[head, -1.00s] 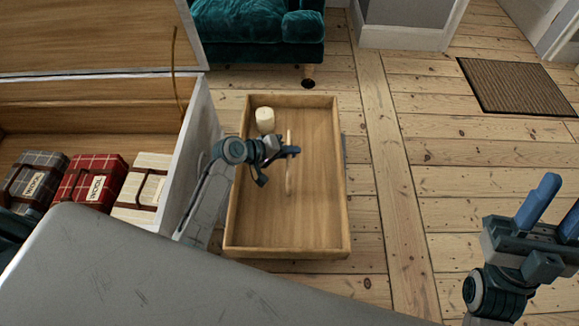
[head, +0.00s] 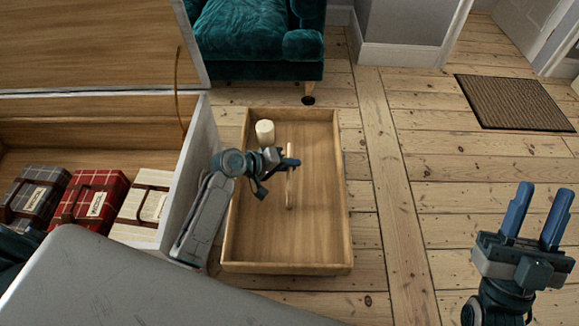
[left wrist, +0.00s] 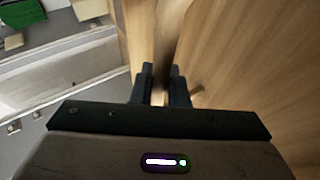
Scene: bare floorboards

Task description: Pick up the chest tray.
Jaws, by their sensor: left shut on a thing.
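The chest tray (head: 240,262) is a shallow wooden box with a thin upright handle (head: 289,190) in its middle. It is beside the chest's right wall, over the floorboards; I cannot tell whether it touches the floor. My left gripper (head: 292,163) reaches over the tray's left wall and is shut on the handle. In the left wrist view the fingers (left wrist: 160,90) close on the handle between wooden surfaces. My right gripper (head: 541,194) is open and empty at the lower right, with its blue fingers pointing up.
A cream candle (head: 265,132) stands inside the tray at its far left corner. The open chest (head: 199,135) at left holds several strapped tartan and cream bundles. A teal sofa (head: 255,40) stands behind the tray. Floor to the right is clear up to a brown mat (head: 515,102).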

